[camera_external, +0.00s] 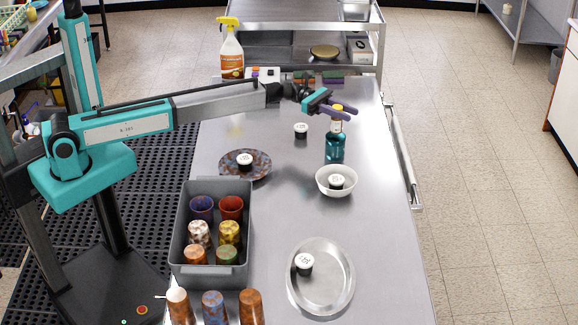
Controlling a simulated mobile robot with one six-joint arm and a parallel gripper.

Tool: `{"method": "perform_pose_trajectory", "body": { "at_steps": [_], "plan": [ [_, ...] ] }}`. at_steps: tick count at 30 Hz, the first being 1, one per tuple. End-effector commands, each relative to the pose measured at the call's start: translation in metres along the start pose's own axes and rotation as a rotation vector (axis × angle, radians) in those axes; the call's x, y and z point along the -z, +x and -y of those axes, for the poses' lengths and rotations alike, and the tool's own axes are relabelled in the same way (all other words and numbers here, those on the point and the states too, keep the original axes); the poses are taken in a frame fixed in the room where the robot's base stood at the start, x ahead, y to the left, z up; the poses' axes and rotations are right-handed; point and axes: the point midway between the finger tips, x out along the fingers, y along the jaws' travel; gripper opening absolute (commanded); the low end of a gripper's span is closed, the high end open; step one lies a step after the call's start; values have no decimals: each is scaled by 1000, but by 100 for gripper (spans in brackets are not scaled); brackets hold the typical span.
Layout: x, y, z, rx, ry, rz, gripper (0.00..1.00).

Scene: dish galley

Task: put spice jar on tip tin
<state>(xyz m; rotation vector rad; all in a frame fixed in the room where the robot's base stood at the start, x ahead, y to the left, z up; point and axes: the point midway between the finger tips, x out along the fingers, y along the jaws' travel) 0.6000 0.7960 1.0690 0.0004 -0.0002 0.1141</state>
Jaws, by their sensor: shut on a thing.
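My gripper (345,112) has purple fingers and is above the right middle of the steel table. It is shut around the yellow top of a clear bottle with blue liquid (335,148); the bottle is upright, and I cannot tell if its base touches the table. Several small black jars with white labelled lids are in view: one on the bare table (301,130), one on a speckled plate (245,159), one in a white bowl (337,181), one in an oval metal dish (304,262). The labels are too small to read. I cannot tell which thing is the tip tin.
A grey crate (212,270) with several coloured cups stands at the left, with more cups (250,307) in front of it. A spray bottle (231,52) stands at the back left. A metal cart (300,30) is behind the table. The table's right side is mostly clear.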

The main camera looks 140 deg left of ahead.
Motion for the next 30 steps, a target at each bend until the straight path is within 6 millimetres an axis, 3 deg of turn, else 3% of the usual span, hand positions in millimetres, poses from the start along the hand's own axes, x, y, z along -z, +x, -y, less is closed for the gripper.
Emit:
{"method": "perform_pose_trajectory", "body": {
  "at_steps": [6, 19, 20, 23, 30],
  "plan": [
    [14, 0, 0, 0, 0, 1, 4],
    [18, 0, 0, 0, 0, 1, 4],
    [19, 0, 0, 0, 0, 0, 30],
    [18, 0, 0, 0, 0, 0, 47],
    [18, 0, 0, 0, 0, 0, 48]
  ]
}}
